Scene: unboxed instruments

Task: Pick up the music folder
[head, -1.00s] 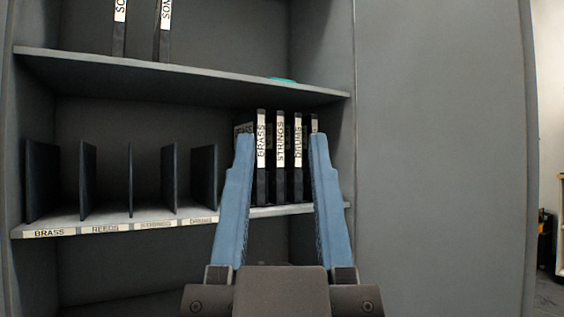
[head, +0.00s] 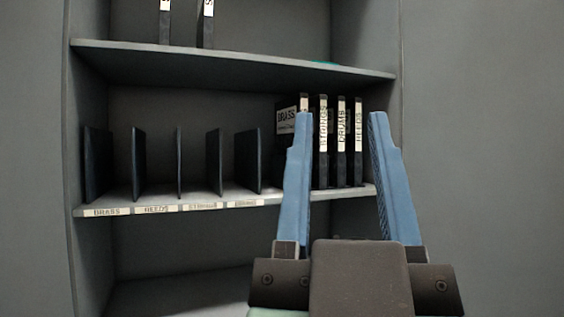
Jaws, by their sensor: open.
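Several black music folders stand upright side by side at the right of the middle shelf in the head view. Their white spine labels read BRASS (head: 287,122), STRINGS (head: 323,132), DRUMS (head: 341,132) and REEDS (head: 358,132). My gripper (head: 340,115) is open and empty, its two blue fingers pointing at the shelf. In the picture the STRINGS, DRUMS and REEDS spines show between the fingers. The left finger covers part of the BRASS folder. I see no finger touching a folder; the exact distance cannot be told.
Left of the folders, upright dark dividers (head: 138,165) form empty slots above a labelled shelf edge (head: 180,208). A plain grey panel (head: 480,130) lies to the right.

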